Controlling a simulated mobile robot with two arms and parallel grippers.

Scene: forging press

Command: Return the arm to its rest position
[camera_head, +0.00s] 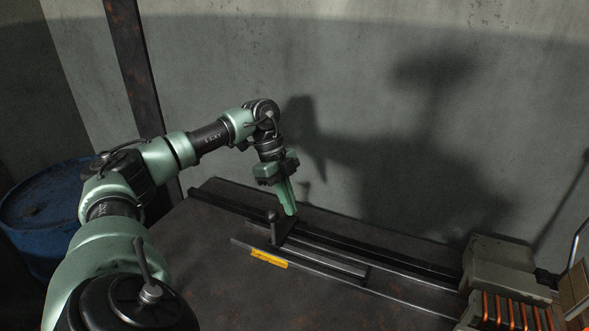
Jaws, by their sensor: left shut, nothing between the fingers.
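My left arm comes in from the left, green and black, and reaches over the dark table (200,262). My left gripper (290,211) points down at the far side of the table, with its green fingers shut and nothing held. It is just beside a small dark knob on a post (272,216) that stands on a sliding plate. Whether the fingertips touch the plate cannot be told. My right gripper is not in view.
Dark metal rails (400,262) run across the table toward a grey machine block (497,262) with orange coils (510,316) at right. A yellow label (269,258) lies by the rails. A blue drum (45,205) stands at left. A grey wall (400,100) closes the back.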

